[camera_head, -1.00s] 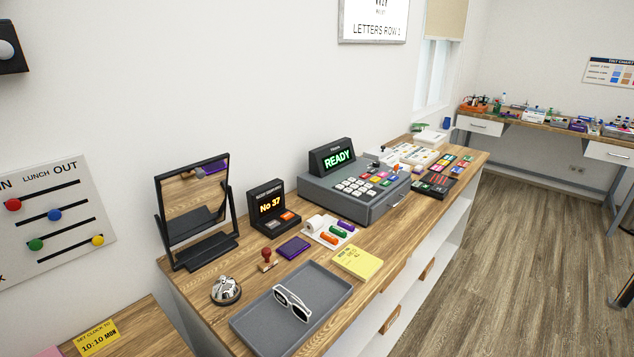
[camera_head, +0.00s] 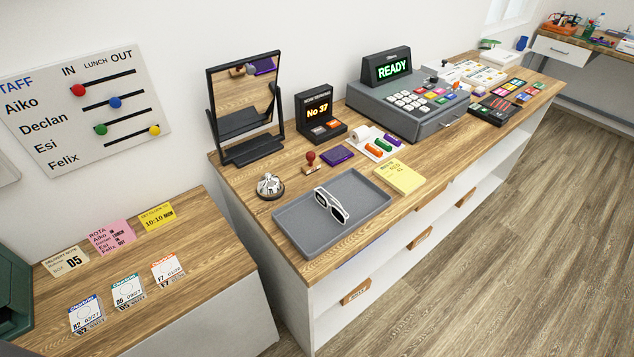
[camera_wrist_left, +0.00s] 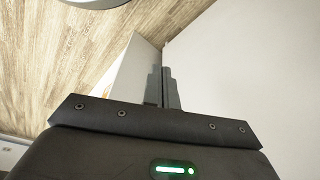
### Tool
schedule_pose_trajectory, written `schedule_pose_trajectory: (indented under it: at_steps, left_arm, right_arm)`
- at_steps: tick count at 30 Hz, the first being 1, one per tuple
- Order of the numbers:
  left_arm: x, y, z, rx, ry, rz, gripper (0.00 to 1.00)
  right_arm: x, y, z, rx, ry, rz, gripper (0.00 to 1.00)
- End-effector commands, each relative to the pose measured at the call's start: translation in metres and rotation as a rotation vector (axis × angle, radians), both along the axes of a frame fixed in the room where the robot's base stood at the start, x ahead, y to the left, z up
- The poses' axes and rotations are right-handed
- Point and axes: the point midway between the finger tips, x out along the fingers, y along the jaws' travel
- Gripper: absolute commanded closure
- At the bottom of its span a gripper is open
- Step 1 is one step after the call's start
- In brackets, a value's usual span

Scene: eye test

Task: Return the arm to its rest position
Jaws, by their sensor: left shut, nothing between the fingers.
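My left gripper (camera_wrist_left: 163,88) shows in the left wrist view, its two dark fingers together with nothing between them. Wood-plank floor and a pale wall lie beyond it in that view. The head view shows neither gripper, so where the left one is relative to the counter cannot be told. My right gripper is in neither view.
A wooden counter (camera_head: 240,182) holds a grey tray (camera_head: 300,240) with white-framed glasses (camera_head: 330,204), a bell (camera_head: 269,186), a mirror (camera_head: 245,95) and a cash register (camera_head: 412,105). A lower desk (camera_head: 200,235) with cards stands left. Floor (camera_head: 480,290) at right is clear.

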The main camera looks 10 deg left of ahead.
Motion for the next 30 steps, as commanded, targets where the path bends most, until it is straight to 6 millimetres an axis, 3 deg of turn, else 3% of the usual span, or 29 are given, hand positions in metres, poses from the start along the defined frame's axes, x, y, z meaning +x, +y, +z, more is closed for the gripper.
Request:
schedule_pose_trajectory:
  at_steps: [1, 3, 6, 10, 13, 18, 30]
  left_arm:
    - [-0.016, 0.002, -0.031, 0.003, 0.025, -0.003, 1.0]
    - [-0.039, 0.006, -0.067, 0.006, 0.043, -0.008, 1.0]
    - [-0.074, 0.012, -0.107, 0.008, 0.067, -0.014, 1.0]
    - [-0.118, 0.02, -0.14, 0.012, 0.091, -0.02, 1.0]
    - [-0.143, 0.025, -0.153, 0.015, 0.102, -0.023, 1.0]
    - [-0.163, 0.029, -0.161, 0.017, 0.11, -0.027, 1.0]
    - [-0.165, 0.03, -0.161, 0.017, 0.11, -0.027, 1.0]
  right_arm:
    - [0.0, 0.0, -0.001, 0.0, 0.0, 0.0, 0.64]
    - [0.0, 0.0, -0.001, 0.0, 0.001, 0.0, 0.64]
    - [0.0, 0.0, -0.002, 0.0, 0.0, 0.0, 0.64]
    - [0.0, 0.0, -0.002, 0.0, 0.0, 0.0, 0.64]
    - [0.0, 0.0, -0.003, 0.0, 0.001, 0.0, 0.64]
    - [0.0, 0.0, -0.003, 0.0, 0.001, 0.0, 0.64]
    - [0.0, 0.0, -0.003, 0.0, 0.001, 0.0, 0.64]
